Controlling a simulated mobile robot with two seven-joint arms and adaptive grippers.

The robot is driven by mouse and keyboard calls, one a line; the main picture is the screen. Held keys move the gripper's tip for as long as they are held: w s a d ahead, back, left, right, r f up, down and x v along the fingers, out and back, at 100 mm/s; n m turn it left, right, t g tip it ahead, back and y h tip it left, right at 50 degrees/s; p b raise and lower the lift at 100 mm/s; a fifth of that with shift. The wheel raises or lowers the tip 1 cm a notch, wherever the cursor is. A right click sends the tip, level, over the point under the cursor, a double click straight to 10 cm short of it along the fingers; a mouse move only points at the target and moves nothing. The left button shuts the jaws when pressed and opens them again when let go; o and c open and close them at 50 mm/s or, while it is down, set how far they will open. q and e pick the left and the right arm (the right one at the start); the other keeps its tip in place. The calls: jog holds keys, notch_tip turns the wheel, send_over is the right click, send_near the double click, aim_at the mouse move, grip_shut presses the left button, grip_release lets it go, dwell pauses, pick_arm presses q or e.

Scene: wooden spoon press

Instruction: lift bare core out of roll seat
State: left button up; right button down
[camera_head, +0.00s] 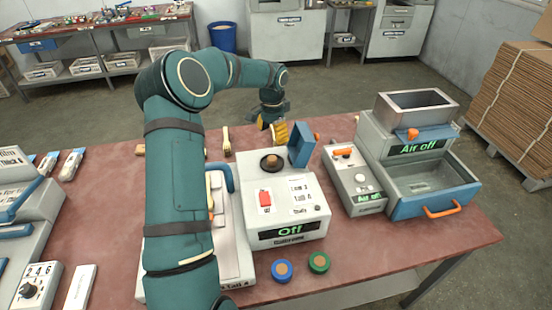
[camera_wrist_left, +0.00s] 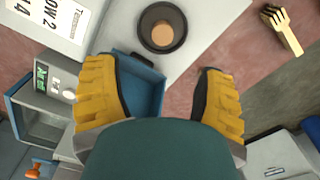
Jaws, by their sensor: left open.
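A tan round piece, which looks like the bare core (camera_head: 271,161), stands in a dark round seat (camera_head: 263,167) on top of the white machine (camera_head: 290,222) marked "Off". In the left wrist view the core (camera_wrist_left: 162,35) shows from above, with the dark ring of the seat (camera_wrist_left: 147,13) around it. My left gripper (camera_head: 274,128) is behind the seat in the head view, apart from the core. Its yellow fingers (camera_wrist_left: 157,75) are spread and empty in the wrist view. My right gripper is not in view.
A blue upright bracket (camera_head: 302,144) stands beside the seat; it shows between my fingers in the wrist view (camera_wrist_left: 147,80). A machine marked "Air off" (camera_head: 418,147) stands at right. Blue (camera_head: 282,270) and green (camera_head: 318,262) round pieces lie in front. A wooden fork-like piece (camera_wrist_left: 284,30) lies nearby.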

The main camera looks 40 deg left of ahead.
aim_at(272, 158)
pick_arm(q)
jog(key=f, duration=1.1)
jog(key=shift+s+a+f+b, duration=0.1)
jog(key=shift+a+f+b, duration=0.1)
jog(key=shift+b, duration=0.15)
jog(key=shift+o, duration=0.2)
grip_shut()
